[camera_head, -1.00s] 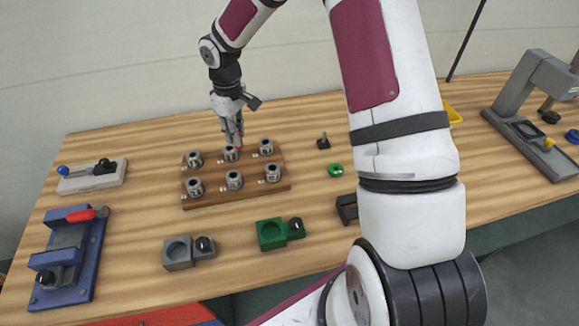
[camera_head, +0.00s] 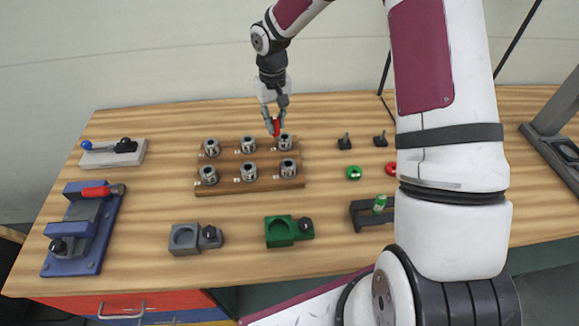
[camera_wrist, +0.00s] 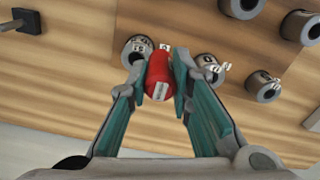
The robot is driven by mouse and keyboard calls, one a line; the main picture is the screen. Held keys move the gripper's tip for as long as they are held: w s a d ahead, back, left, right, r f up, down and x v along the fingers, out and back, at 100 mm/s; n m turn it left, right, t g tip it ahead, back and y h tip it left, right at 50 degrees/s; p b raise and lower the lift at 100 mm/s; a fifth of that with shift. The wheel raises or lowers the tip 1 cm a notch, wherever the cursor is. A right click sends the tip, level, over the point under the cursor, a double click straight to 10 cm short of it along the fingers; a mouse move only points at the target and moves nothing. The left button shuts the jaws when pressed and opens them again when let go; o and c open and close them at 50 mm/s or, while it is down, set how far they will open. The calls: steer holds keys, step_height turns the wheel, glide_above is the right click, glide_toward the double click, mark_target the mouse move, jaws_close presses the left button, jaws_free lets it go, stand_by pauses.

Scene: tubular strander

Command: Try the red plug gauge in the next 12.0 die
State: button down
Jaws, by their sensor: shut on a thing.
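My gripper (camera_head: 275,120) is shut on the red plug gauge (camera_head: 276,127), with its fingers on either side of it. The gauge also shows in the wrist view (camera_wrist: 158,72) between the teal fingertips (camera_wrist: 160,60). It is at the back right die (camera_head: 285,144), which shows just past the gauge in the wrist view (camera_wrist: 138,48). I cannot tell whether the gauge tip touches or enters the bore. Several steel dies stand in two rows on the wooden rack (camera_head: 219,189). Their labels are too small to read surely.
Right of the rack are black posts (camera_head: 345,142), a green ring (camera_head: 354,173) and a black holder (camera_head: 362,219) with a green plug gauge (camera_head: 379,204). In front stand a grey fixture (camera_head: 184,239) and a green fixture (camera_head: 281,233). A blue fixture (camera_head: 75,245) stands left.

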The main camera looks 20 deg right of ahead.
stand_by(0.4)
steer(key=s+r+p, duration=0.1)
steer(key=s+r, duration=0.5)
steer(key=s, duration=0.3)
steer(key=shift+d, duration=0.25)
steer(key=shift+s, duration=0.1)
step_height(320, 180, down, 7)
steer(key=b, duration=0.2)
stand_by(0.5)
steer(key=shift+f, duration=1.25)
stand_by(2.3)
steer(key=shift+r, duration=0.1)
stand_by(0.8)
step_height(320, 180, up, 7)
steer(key=p, duration=0.2)
stand_by(1.2)
